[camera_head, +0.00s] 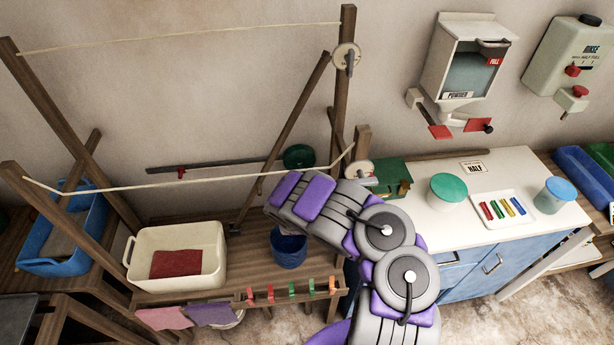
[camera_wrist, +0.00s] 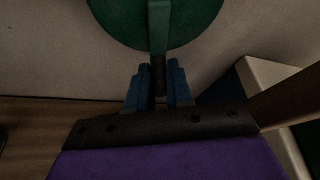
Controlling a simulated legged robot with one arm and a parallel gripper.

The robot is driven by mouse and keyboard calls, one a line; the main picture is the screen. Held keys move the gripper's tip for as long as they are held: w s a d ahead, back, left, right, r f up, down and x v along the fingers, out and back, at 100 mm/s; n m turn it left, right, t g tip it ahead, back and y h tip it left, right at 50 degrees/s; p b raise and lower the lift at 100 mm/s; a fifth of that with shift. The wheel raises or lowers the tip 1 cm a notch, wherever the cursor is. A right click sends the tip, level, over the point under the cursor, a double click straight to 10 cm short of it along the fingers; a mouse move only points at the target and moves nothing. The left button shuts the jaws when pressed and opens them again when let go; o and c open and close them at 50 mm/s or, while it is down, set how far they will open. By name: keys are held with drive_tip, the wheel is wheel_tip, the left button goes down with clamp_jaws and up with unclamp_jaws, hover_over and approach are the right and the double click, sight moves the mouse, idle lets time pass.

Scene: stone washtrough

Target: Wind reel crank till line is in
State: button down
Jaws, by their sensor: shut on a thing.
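In the wrist view a round green disc (camera_wrist: 160,18) with a green crank arm (camera_wrist: 159,40) fills the top. A dark handle (camera_wrist: 158,72) hangs from the arm, and my gripper (camera_wrist: 158,88), with blue fingers, is shut on it. In the head view a green disc (camera_head: 299,156) shows by the wall, just above the end of my arm. My gripper is hidden behind my arm there. A pale line (camera_head: 180,184) runs across the wooden posts, sagging slightly; another line (camera_head: 180,37) runs above it. White discs (camera_head: 347,57) sit at their right ends.
A cream basin (camera_head: 177,235) with a red cloth (camera_head: 176,264) and a blue bucket (camera_head: 288,250) stand on the wooden bench. Clothes pegs (camera_head: 292,291) line its front. A white counter (camera_head: 440,224) lies right of my arm. A wooden post (camera_wrist: 292,98) is close at right.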

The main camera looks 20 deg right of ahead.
drive_tip(key=shift+a+f+m+y+p, duration=0.2)
drive_tip(key=shift+a+m+y+p, duration=0.05)
drive_tip(key=shift+m+y+p, duration=0.05)
idle(0.4)
drive_tip(key=c, duration=1.1)
unclamp_jaws()
drive_tip(key=shift+w+d, duration=0.1)
drive_tip(key=shift+s+a+r+p, duration=0.3)
drive_tip(key=shift+s+a+p, duration=0.05)
drive_tip(key=shift+s+p, duration=0.1)
drive_tip(key=p+v, duration=0.6)
drive_tip(key=v, duration=1)
drive_tip(key=shift+p, duration=0.35)
drive_tip(key=shift+s, duration=0.1)
